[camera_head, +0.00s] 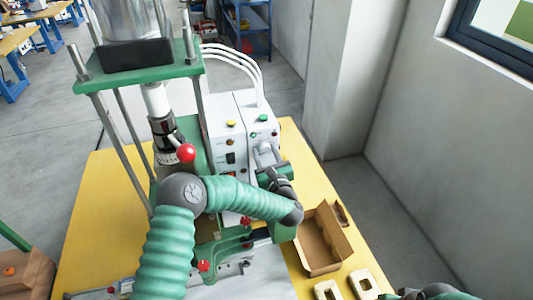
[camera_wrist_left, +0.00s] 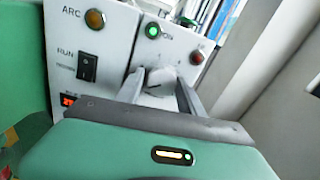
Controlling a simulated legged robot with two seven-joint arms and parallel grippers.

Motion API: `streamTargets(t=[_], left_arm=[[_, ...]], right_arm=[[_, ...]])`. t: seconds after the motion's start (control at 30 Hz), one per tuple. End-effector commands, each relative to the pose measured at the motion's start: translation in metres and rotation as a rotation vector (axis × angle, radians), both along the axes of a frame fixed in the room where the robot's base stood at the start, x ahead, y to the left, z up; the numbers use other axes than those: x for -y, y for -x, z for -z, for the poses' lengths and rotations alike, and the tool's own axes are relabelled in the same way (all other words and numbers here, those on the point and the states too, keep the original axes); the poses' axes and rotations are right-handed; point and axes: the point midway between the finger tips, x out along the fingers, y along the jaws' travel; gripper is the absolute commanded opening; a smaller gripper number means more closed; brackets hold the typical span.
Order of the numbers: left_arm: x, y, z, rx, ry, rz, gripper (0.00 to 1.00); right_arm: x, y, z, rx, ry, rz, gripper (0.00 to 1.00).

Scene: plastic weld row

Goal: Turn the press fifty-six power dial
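The white press control box (camera_head: 240,125) stands behind the press column, with dials and lamps on its front. My left gripper (camera_head: 264,152) reaches its right-hand panel and hides part of it. In the left wrist view, the pale round dial (camera_wrist_left: 160,82) sits on that panel below a green lamp (camera_wrist_left: 153,31). The two grey fingers of my left gripper (camera_wrist_left: 160,92) stand on either side of the dial. I cannot tell whether they touch it. A green part of my right arm shows at the bottom right edge of the head view; its fingers are not visible.
The green press (camera_head: 140,75) with metal posts and a red knob (camera_head: 186,153) stands left of the box. An open cardboard box (camera_head: 322,240) and pale blocks (camera_head: 363,284) lie on the yellow table (camera_head: 85,220). A wall (camera_head: 450,150) stands at the right.

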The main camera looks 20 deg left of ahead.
Motion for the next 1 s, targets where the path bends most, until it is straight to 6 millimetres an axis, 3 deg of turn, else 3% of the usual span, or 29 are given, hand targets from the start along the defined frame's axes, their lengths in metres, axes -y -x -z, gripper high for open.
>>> streamTargets(t=[0.03, 0.3, 1.0], left_arm=[[0.0008, 0.0008, 0.0, -0.002, -0.001, -0.004, 0.32], [0.0024, 0.0015, 0.0017, -0.006, -0.005, -0.009, 0.0], [0.0042, 0.0019, 0.0033, -0.01, -0.002, -0.002, 0.0]], right_arm=[[-0.0001, 0.0001, -0.0001, 0.0, 0.0, 0.0, 0.36], [0.0001, 0.0002, 0.0001, 0.0, 0.0, 0.0, 0.36], [0.0, 0.0001, 0.0003, 0.0, 0.0, 0.0, 0.36]])
